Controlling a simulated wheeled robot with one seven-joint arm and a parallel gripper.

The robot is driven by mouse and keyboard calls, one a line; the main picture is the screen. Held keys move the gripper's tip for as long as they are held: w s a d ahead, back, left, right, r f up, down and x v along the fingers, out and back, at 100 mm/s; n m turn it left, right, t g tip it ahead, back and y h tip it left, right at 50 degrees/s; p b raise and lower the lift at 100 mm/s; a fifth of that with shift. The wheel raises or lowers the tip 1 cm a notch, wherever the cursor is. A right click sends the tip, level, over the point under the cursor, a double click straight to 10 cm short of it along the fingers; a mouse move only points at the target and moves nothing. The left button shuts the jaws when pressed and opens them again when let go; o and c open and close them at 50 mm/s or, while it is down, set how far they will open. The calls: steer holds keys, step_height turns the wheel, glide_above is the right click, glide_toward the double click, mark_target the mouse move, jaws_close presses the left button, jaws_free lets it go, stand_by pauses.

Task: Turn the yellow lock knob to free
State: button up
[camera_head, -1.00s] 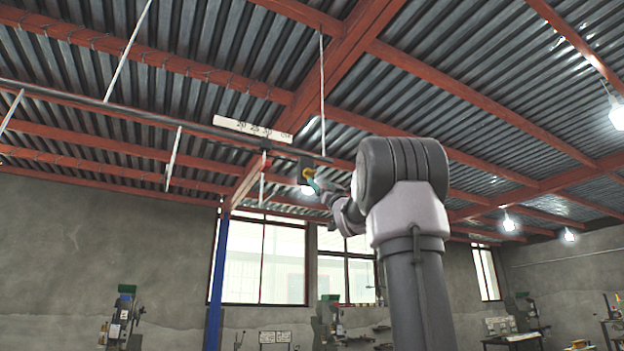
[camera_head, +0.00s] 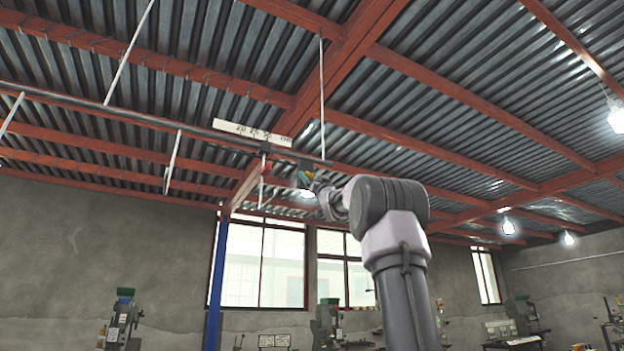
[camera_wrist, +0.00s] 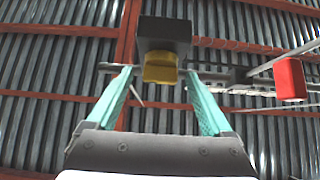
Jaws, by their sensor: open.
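The yellow lock knob (camera_wrist: 160,68) shows in the wrist view, on the underside of a dark block (camera_wrist: 164,34) at the upper middle. My gripper (camera_wrist: 159,82) is open, with one teal finger on each side of the knob in the picture. Gaps show between the knob and both fingers, and I cannot tell how far along the fingers it sits. In the head view my gripper (camera_head: 305,180) is small, up at the overhead rail, and the knob is mostly hidden there.
A red block (camera_wrist: 290,79) hangs to the right of the knob in the wrist view. A rail with a white scale (camera_head: 252,132) runs under the red roof beams, held by thin white rods (camera_head: 322,95). A blue post (camera_head: 217,275) stands below.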

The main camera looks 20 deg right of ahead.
jaws_close()
steer(key=shift+n+y, duration=0.4)
steer(key=shift+n, duration=0.1)
steer(key=n+g+y, duration=0.1)
steer(key=n+y, duration=0.2)
steer(key=n+g+y, duration=0.1)
steer(key=n+y, duration=0.2)
steer(key=n, duration=0.1)
steer(key=d+n+g+y, duration=0.1)
steer(key=n+y, duration=0.2)
steer(key=n, duration=0.1)
steer(key=shift+g+y, duration=0.3)
steer(key=shift+g, duration=0.1)
steer(key=shift+d+r+n+g+y, duration=0.1)
steer(key=shift+n+g+y, duration=0.7)
steer(key=shift+n, duration=0.55)
steer(key=shift+r+n+g+y, duration=0.1)
steer(key=shift+n+g+y, duration=0.5)
steer(key=shift+n+g, duration=0.6)
steer(key=shift+n+y, duration=0.3)
steer(key=shift+n, duration=0.25)
jaws_free()
